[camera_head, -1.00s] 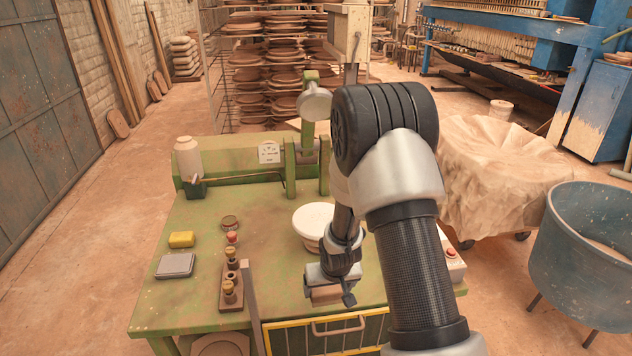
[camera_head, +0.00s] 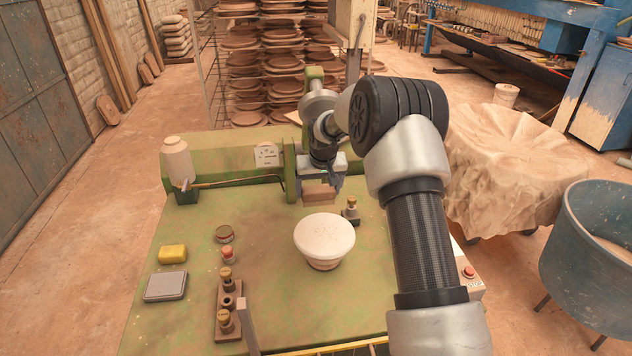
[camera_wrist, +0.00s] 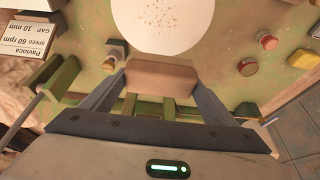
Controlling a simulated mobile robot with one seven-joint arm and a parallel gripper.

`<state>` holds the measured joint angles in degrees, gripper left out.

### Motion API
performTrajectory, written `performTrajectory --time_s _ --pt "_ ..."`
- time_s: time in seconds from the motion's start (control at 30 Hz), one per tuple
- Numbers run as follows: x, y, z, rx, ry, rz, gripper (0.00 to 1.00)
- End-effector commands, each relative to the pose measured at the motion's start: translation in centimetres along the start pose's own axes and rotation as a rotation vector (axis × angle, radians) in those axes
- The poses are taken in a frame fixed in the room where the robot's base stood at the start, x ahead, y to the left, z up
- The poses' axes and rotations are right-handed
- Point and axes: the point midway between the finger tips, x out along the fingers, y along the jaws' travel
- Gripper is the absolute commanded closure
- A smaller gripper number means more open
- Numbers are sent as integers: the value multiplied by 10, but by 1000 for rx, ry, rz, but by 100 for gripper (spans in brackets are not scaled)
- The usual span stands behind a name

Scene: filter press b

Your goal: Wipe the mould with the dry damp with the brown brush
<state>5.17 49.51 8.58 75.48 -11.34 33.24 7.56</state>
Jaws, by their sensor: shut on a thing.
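The mould (camera_head: 324,236) is a white, round, flat-topped piece on a narrower brown foot, standing on the green table. In the wrist view, its white top (camera_wrist: 164,22) carries a patch of brown specks and is cut off by the upper edge. My gripper (camera_head: 319,187) is shut on a brown block, the brush (camera_head: 319,195). It holds the brush just behind the mould in the head view. The brush also shows between my fingers in the wrist view (camera_wrist: 161,80), partly overlapping the mould's edge. Whether they touch, I cannot tell. The brush's underside is hidden.
On the green table (camera_head: 190,310), a yellow sponge (camera_head: 172,254), a grey pad (camera_head: 166,286), a small tin (camera_head: 224,234) and a peg stand (camera_head: 228,310) sit left of the mould. A brass-topped piece (camera_head: 351,209) stands close to my gripper. Green press framework (camera_head: 230,155) lies behind.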

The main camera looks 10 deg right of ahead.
Motion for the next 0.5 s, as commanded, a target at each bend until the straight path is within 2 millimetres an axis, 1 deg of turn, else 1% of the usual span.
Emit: performTrajectory --time_s 0.17,0.5 --pt "8 0 3 0 0 0 47" --pt "39 0 16 -1 0 0 47"
